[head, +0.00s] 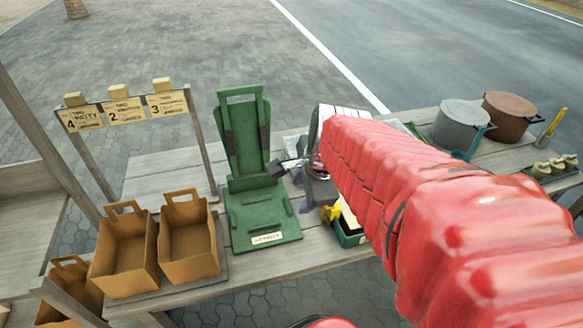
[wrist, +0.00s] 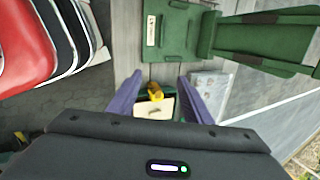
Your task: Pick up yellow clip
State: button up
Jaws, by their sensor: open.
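The yellow clip (head: 330,213) shows in the head view at the left edge of a small green box, partly hidden by my arm. In the wrist view the yellow clip (wrist: 155,91) lies between and below my two purple fingers, by a cream piece (wrist: 155,108). My gripper (head: 303,194) is open and empty above the table, a little left of and above the clip. In the wrist view my gripper (wrist: 160,75) has its fingers apart on either side of the clip, with no visible contact.
A green stand (head: 262,225) rises close left of my gripper. The small green box (head: 352,238) sits near the table's front edge. Cardboard boxes (head: 188,250) stand further left. A grey pot (head: 462,125) and a brown pot (head: 508,118) stand at the right.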

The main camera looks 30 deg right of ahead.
jog(key=s+d+f+m, duration=0.1)
jog(key=d+f+m, duration=0.4)
jog(key=d+m, duration=0.8)
jog(key=m, duration=0.4)
jog(key=shift+g+h, duration=0.3)
jog(key=shift+s+f, duration=0.1)
send_over(335, 207)
jog(key=s, duration=0.2)
jog(key=f, duration=0.7)
jog(key=shift+s+a+f, duration=0.1)
jog(key=shift+a+f, duration=0.2)
jog(key=shift+f, duration=0.1)
jog(key=shift+w+x, duration=0.2)
jog(key=shift+x, duration=2.4)
